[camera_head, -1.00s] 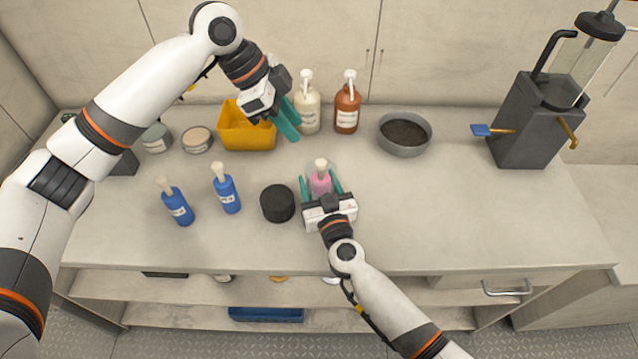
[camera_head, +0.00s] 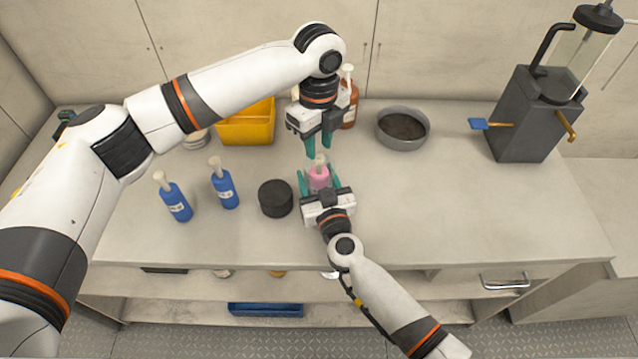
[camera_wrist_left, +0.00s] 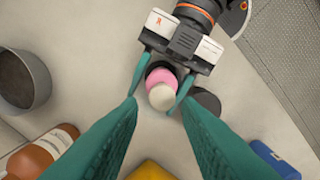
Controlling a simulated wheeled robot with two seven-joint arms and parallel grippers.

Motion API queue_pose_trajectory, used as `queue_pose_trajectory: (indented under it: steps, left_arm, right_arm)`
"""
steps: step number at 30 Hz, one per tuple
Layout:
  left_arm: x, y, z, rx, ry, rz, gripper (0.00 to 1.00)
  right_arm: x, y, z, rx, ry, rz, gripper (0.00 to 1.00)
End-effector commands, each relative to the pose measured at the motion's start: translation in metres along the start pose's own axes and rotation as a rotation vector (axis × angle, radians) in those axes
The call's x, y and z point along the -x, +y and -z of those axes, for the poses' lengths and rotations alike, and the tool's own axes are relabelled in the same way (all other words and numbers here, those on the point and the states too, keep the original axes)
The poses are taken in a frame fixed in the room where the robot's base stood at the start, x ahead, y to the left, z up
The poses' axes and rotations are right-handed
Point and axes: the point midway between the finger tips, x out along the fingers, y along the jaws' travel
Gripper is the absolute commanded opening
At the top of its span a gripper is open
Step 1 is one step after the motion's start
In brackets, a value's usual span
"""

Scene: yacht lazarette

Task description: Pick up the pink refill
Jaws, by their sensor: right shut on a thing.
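The pink refill (camera_head: 318,178) stands at the middle of the counter with a cream top. A see-through container seems to surround it, and a dark rim shows around it in the left wrist view. My right gripper (camera_head: 305,184) is shut on this container, one finger on each side. My left gripper (camera_head: 318,148) is open and empty, pointing down just above and behind the cream top. In the left wrist view the pink refill (camera_wrist_left: 161,77) lies beyond the gap between my spread left fingers (camera_wrist_left: 165,110).
Two blue bottles (camera_head: 225,190) and a black round lid or tub (camera_head: 275,198) stand to the left. A yellow bin (camera_head: 246,122), a brown pump bottle (camera_head: 348,105) and a grey bowl (camera_head: 403,145) are behind. A dark dispenser machine (camera_head: 520,125) stands right. The counter's right front is clear.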

Motion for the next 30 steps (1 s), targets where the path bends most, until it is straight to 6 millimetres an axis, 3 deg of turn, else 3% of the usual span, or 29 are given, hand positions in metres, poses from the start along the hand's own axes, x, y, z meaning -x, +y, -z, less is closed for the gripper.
queue_pose_trajectory:
  steps: [12,21,23,27,30]
  left_arm:
    - [-0.049,-0.003,-0.004,0.002,-0.002,0.002,0.31]
    - [-0.056,-0.002,-0.004,0.001,-0.001,0.000,0.31]
    - [-0.055,-0.002,-0.004,0.001,-0.001,0.000,0.25]
    - [-0.055,-0.002,-0.004,0.001,-0.001,0.000,0.02]
    - [-0.055,-0.002,-0.004,0.001,-0.001,0.000,0.00]
  right_arm:
    - [0.000,0.001,0.001,-0.001,0.001,-0.002,0.25]
    - [0.000,0.001,0.001,-0.001,0.001,-0.002,0.25]
    - [0.000,0.001,0.001,-0.001,0.001,-0.002,0.25]
    - [0.000,0.001,0.001,-0.001,0.001,-0.002,0.25]
    - [0.000,0.001,0.001,-0.001,0.001,-0.002,0.25]
